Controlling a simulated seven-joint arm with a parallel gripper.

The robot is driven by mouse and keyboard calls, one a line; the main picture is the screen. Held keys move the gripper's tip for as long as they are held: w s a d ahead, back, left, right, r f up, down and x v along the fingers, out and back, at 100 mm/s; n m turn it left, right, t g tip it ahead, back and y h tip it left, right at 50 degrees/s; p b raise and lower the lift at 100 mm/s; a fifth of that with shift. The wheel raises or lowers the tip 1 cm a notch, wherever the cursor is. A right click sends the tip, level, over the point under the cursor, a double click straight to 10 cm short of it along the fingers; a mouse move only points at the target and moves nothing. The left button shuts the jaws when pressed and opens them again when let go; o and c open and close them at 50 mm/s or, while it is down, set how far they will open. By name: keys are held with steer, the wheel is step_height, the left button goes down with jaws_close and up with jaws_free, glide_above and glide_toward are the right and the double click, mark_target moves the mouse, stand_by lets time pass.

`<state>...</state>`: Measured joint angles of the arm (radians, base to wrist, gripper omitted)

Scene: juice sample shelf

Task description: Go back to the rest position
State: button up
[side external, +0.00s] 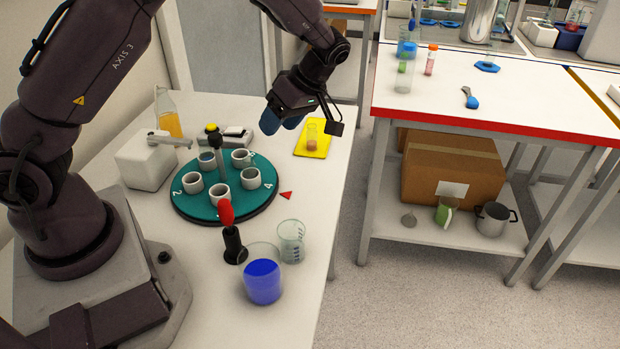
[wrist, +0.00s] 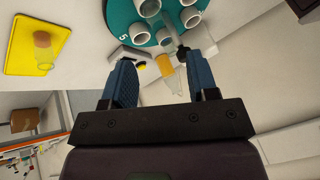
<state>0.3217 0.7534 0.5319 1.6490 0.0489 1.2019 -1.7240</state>
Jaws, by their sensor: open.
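My gripper (side external: 281,122) hangs in the air above the back right part of the white table, left of the yellow mat (side external: 325,146). Its blue fingers are spread and empty; they also show in the wrist view (wrist: 164,85). The mat is at the upper left in the wrist view (wrist: 20,50). The teal turntable (side external: 224,207) carries several white cups and stands below and to the left of my gripper.
A blue-filled beaker (side external: 262,280), an empty beaker (side external: 291,241) and a red-topped black tool (side external: 233,242) stand at the table's front. An orange bottle (side external: 170,122), a white dispenser (side external: 146,164) and a grey-white device (side external: 225,137) are behind. A red-edged bench (side external: 520,110) stands right.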

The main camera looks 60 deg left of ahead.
steer(key=s+d+r+m+t+h, duration=0.2)
steer(key=s+d+r+m+t, duration=0.2)
steer(key=s+r+m, duration=0.5)
steer(key=s+d+r+m+t+h, duration=0.2)
steer(key=s+d+r+m+t, duration=0.2)
steer(key=s+r+m, duration=0.5)
steer(key=m+t, duration=0.2)
steer(key=m, duration=0.1)
steer(key=shift+d+t, duration=0.2)
steer(key=shift+t, duration=0.1)
steer(key=shift+o, duration=0.4)
steer(key=shift+f, duration=0.15)
